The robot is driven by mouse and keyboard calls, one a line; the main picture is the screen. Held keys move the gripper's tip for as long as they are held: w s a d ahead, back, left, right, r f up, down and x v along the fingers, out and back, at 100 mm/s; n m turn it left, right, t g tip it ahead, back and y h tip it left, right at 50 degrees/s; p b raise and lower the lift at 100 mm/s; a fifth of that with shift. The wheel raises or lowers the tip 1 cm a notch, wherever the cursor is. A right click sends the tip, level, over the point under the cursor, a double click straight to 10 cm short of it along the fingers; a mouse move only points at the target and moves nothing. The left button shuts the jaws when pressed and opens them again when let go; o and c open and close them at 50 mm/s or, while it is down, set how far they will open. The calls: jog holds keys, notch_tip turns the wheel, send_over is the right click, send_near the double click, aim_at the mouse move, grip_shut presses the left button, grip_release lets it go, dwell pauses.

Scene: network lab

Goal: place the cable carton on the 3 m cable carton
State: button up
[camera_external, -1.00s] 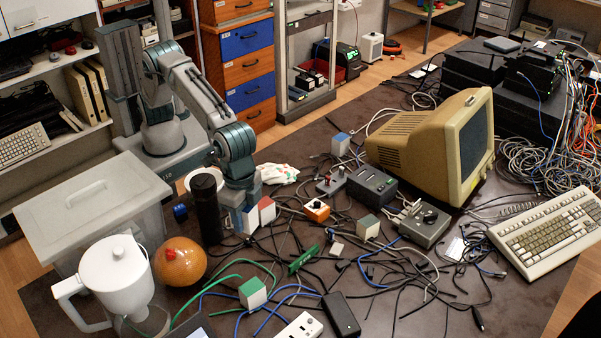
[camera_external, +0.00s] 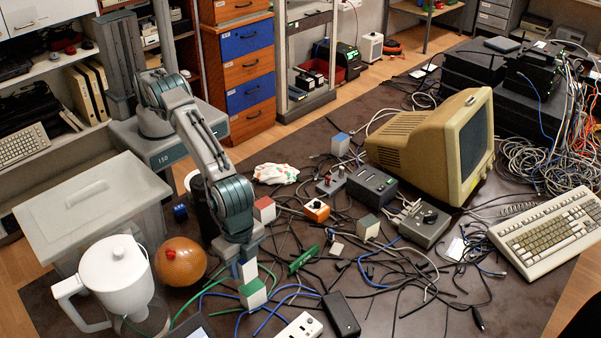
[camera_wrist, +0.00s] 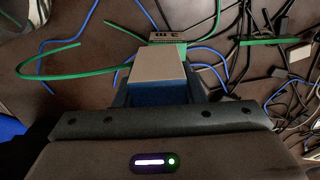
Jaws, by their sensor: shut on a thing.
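The held cable carton (camera_external: 247,271) is white and blue and hangs below my wrist in the external view. It also shows in the wrist view, with a pale top (camera_wrist: 158,64) and a blue side. My gripper (camera_external: 241,263) is shut on it. The 3 m cable carton (camera_external: 253,295), green and white, stands on the table at the front. In the external view it appears just below the held carton; I cannot tell whether they touch. In the wrist view, its "3 m" label (camera_wrist: 167,37) and a green edge show just beyond the held carton, which hides the rest.
A red and white carton (camera_external: 264,210) stands behind my gripper. An orange ball-like object (camera_external: 181,262) and a white jug (camera_external: 112,275) stand to the left. Green and blue cables lie around the 3 m carton. A black adapter (camera_external: 341,314) and a white power strip (camera_external: 300,327) lie at front right.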

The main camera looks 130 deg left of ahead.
aim_at(252, 286)
jog(key=shift+w+a+f, duration=0.5)
jog(key=shift+w+a, duration=0.05)
notch_tip(252, 286, down, 3)
jog(key=shift+f+p, duration=0.1)
jog(key=shift+p, duration=0.6)
jog(key=shift+f, duration=0.3)
jog(key=shift+f, duration=0.25)
jog(key=o, duration=1.1)
jog(key=shift+c, duration=0.2)
jog(key=shift+r, duration=0.15)
